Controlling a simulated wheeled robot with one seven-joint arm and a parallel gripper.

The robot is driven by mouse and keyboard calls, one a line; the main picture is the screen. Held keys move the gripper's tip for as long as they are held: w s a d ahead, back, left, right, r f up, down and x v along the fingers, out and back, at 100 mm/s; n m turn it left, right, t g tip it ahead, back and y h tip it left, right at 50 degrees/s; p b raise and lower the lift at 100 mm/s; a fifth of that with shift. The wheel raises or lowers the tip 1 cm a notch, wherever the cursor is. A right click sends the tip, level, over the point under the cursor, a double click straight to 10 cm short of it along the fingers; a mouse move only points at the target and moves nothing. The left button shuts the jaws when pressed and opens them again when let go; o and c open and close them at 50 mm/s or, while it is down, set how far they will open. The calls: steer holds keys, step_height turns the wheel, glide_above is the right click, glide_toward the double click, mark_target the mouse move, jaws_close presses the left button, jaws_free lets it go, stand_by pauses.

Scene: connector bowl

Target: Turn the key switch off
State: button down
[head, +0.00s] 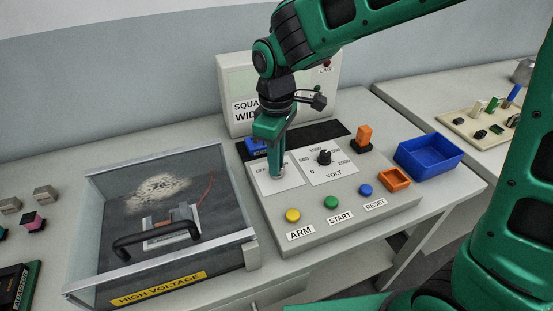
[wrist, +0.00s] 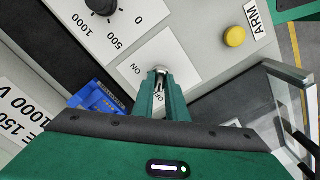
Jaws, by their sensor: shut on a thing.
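The key switch (wrist: 162,67) is a small silver round switch on a white plate marked ON and OFF, on the grey control panel (head: 335,222). In the wrist view my gripper (wrist: 158,77) points at it, with its green fingers shut on the key of the switch. In the head view my gripper (head: 277,171) comes down from above onto the same plate. The fingers cover most of the switch there, and only a bit of its silver base shows. I cannot tell clearly which mark the key points at.
Right of the switch is a black VOLT knob (head: 324,157). In front are yellow ARM (head: 292,215), green START (head: 331,202) and blue RESET (head: 365,190) buttons. A clear HIGH VOLTAGE box (head: 165,225) with a black handle stands left. A blue bin (head: 429,155) stands right.

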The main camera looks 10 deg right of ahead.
steer(key=shift+w+d, duration=0.15)
steer(key=shift+d, duration=0.05)
steer(key=c, duration=1.8)
jaws_free()
steer(key=shift+o, duration=0.2)
steer(key=shift+r, duration=0.15)
step_height(320, 180, up, 11)
steer(key=shift+f, duration=0.2)
